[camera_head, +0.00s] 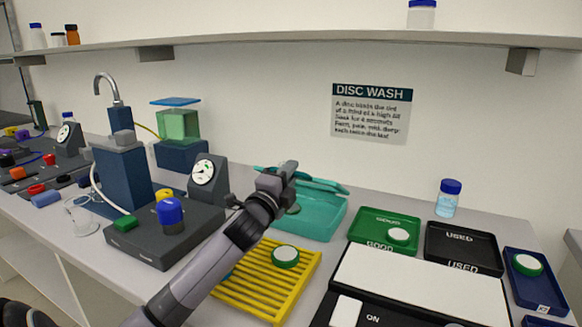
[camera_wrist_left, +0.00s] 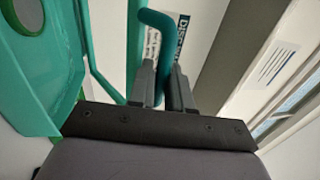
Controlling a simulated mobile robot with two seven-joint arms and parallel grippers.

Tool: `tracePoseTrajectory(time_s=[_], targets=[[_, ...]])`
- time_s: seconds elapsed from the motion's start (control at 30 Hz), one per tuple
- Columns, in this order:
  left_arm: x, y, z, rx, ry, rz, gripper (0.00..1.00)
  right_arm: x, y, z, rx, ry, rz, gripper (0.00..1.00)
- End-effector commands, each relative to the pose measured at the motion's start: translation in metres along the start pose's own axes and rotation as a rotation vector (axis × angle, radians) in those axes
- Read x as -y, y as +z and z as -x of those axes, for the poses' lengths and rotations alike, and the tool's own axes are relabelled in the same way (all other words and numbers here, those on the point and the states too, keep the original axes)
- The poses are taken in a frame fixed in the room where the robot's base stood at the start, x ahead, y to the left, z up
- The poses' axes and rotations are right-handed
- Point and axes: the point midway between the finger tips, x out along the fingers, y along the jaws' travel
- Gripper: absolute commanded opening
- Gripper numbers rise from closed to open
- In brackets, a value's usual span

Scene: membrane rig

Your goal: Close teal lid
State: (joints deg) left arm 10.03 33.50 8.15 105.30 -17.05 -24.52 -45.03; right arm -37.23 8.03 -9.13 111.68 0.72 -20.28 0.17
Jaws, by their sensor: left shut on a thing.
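The teal box (camera_head: 318,222) stands on the bench at the middle of the head view, behind the yellow rack. A teal lid part (camera_head: 322,185) shows along its back edge; its exact angle is hard to tell. My left gripper (camera_head: 289,168) is over the left part of the box and hides some of it. In the left wrist view, my left gripper (camera_wrist_left: 164,88) is shut on a teal handle (camera_wrist_left: 156,18), which bends between the fingers. The teal box (camera_wrist_left: 60,90) is at the left there, with a green-rimmed disc (camera_wrist_left: 22,14). My right gripper is not in view.
The yellow rack (camera_head: 235,292) with a green-rimmed disc (camera_head: 285,256) lies in front. A dark device with a gauge (camera_head: 207,178) stands left. Green (camera_head: 372,222) and black (camera_head: 447,243) trays lie right. A shelf (camera_head: 300,41) runs above.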

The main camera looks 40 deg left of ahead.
Motion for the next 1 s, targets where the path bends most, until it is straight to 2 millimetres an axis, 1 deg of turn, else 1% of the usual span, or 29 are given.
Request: tracePoseTrajectory(time_s=[0.03, 0.17, 0.63, 0.67, 0.7, 1.0], targets=[[-0.0067, -0.0004, 0.0018, 0.000, 0.007, -0.003, 0.00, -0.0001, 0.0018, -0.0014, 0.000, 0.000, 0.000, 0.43], [-0.0103, -0.0002, 0.0036, 0.001, 0.007, -0.003, 0.00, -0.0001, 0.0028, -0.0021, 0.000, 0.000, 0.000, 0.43], [-0.0133, 0.0000, 0.0043, 0.002, 0.011, -0.002, 0.00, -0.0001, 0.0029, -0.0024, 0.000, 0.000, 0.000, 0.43], [-0.0134, 0.0000, 0.0043, 0.002, 0.011, -0.002, 0.25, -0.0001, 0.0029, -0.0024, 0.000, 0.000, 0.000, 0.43], [-0.0134, 0.0000, 0.0043, 0.002, 0.011, -0.002, 0.35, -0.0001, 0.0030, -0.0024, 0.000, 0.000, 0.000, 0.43], [-0.0142, 0.0000, 0.0052, 0.002, 0.013, -0.001, 0.35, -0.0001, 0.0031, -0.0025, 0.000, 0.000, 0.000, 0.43]])
